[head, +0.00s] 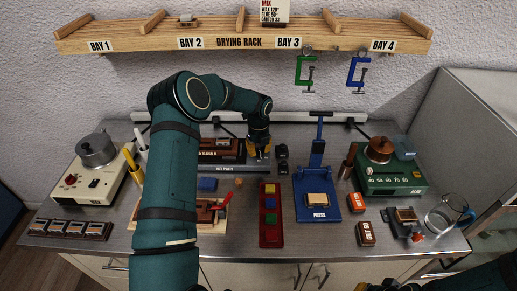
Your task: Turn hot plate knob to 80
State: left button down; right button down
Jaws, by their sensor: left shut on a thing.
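A green heater box (392,180) with a row of numbers and a small pale knob (370,171) on its front stands at the right, with a copper-brown pot (379,148) on top. A cream box (92,185) with a red knob (71,180) and a steel pot (95,150) stands at the left. My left gripper (259,152) points down at the back middle of the bench, away from both boxes. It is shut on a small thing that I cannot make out. My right gripper (380,287) barely shows at the bottom edge; its fingers are unclear.
A blue press (316,180) stands between my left gripper and the green box. A red tray (271,235) with coloured blocks lies at the front middle. A glass jug (447,215) stands at the right front. The wooden drying rack (215,38) hangs above.

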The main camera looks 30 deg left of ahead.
pick_arm(q)
jog(key=shift+s+d+f+m+p, duration=0.1)
jog(key=shift+f+m+p, duration=0.05)
jog(key=shift+m, duration=1)
jog(key=shift+s+d+f+m+p, duration=0.1)
jog(key=shift+f+m+p, duration=0.05)
jog(key=shift+m, duration=1)
jog(key=c, duration=0.7)
grip_release()
jog(key=shift+w+a, duration=0.1)
jog(key=shift+w+r, duration=0.1)
jog(key=shift+r, duration=0.05)
jog(key=shift+r, duration=0.15)
jog(key=shift+r, duration=0.3)
notch_tip(320, 180, up, 11)
jog(key=shift+r, duration=0.1)
